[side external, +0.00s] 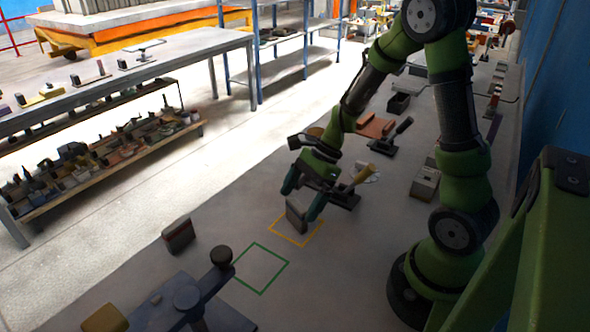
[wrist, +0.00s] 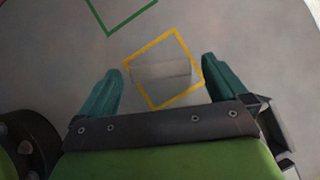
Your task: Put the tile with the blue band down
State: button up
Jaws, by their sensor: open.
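A grey tile (side external: 296,215) stands upright on edge inside the yellow square outline (side external: 313,240). My gripper (side external: 303,194) is open above it, with one teal finger to each side. In the wrist view, the tile (wrist: 162,75) lies between the spread fingers of my gripper (wrist: 160,68), with a gap at each end, inside the yellow outline (wrist: 150,44). I can make out no blue band on it. A second, darker tile (side external: 178,236) stands upright further left, with a reddish part; no blue shows on it either.
An empty green square outline (side external: 261,268) lies in front of the yellow one; its corner shows in the wrist view (wrist: 108,34). A dark fixture with a knob (side external: 221,255) stands at the front left. A yellow-handled tool (side external: 362,175) and small blocks lie behind my gripper.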

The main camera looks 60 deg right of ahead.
jog(key=v, duration=1.1)
jog(key=s+a+r+n+t+h, duration=0.2)
jog(key=a+r+n, duration=0.3)
jog(key=n, duration=0.4)
jog(key=s+a+r+n+t+h, duration=0.2)
jog(key=s+a+r+n, duration=0.2)
jog(key=n, duration=0.5)
jog(key=shift+s+a+r+t, duration=0.25)
jog(key=shift+a+r+t, duration=0.1)
jog(key=shift+a, duration=0.9)
